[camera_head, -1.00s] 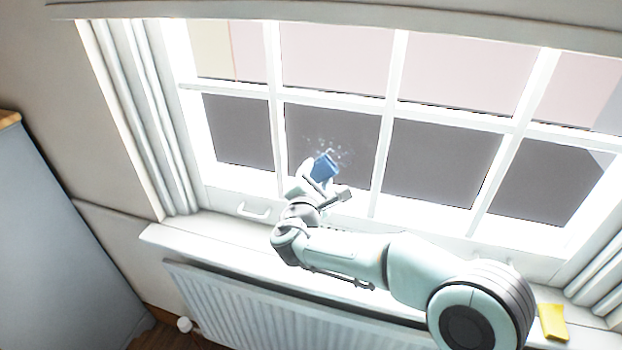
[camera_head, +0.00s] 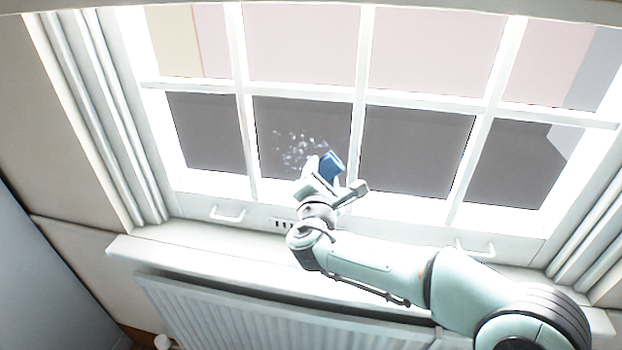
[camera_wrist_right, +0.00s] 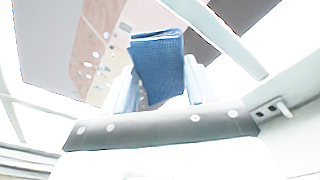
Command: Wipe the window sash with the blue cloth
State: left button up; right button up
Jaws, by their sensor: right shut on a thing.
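The window sash (camera_head: 242,140) is a white frame with several panes behind the sill. A patch of white specks (camera_head: 300,150) marks the lower pane second from the left. My right gripper (camera_head: 327,176) is shut on the folded blue cloth (camera_head: 332,163) and holds it up near the vertical bar at the right of that pane. In the right wrist view the blue cloth (camera_wrist_right: 158,62) sits between the two fingers, with specks on the glass to its left. I cannot tell whether the cloth touches the window. My left gripper is not in view.
A white sill (camera_head: 200,246) runs below the window, with a radiator (camera_head: 215,305) under it. Sash handles (camera_head: 228,215) stick out at the bottom rail. The left part of the sill is clear.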

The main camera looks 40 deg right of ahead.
aim_at(327, 150)
jog(key=shift+s+d, duration=0.25)
jog(key=shift+d, duration=0.05)
jog(key=shift+r+p, duration=0.75)
jog(key=shift+r, duration=0.55)
jog(key=shift+w+a+f, duration=0.1)
jog(key=shift+w+a, duration=1.35)
jog(key=shift+w, duration=0.1)
jog(key=shift+w+a+p, duration=0.35)
jog(key=shift+w+a, duration=0.85)
jog(key=shift+w, duration=0.3)
jog(key=shift+w+a+p, duration=0.5)
jog(key=shift+w+a, duration=0.85)
jog(key=shift+w, duration=0.15)
jog(key=shift+r+p, duration=0.8)
jog(key=shift+r, duration=0.45)
jog(key=shift+s+d+f+b, duration=0.15)
jog(key=shift+s+d+b, duration=0.15)
jog(key=shift+b, duration=0.1)
jog(key=shift+s+d+b, duration=1.5)
jog(key=shift+s+d, duration=0.3)
jog(key=shift+s, duration=0.2)
jog(key=shift+s+d+b, duration=0.7)
jog(key=shift+s+d, duration=0.25)
jog(key=shift+s, duration=0.2)
jog(key=shift+s+d+b, duration=0.65)
jog(key=shift+s+d, duration=0.25)
jog(key=shift+s, duration=0.25)
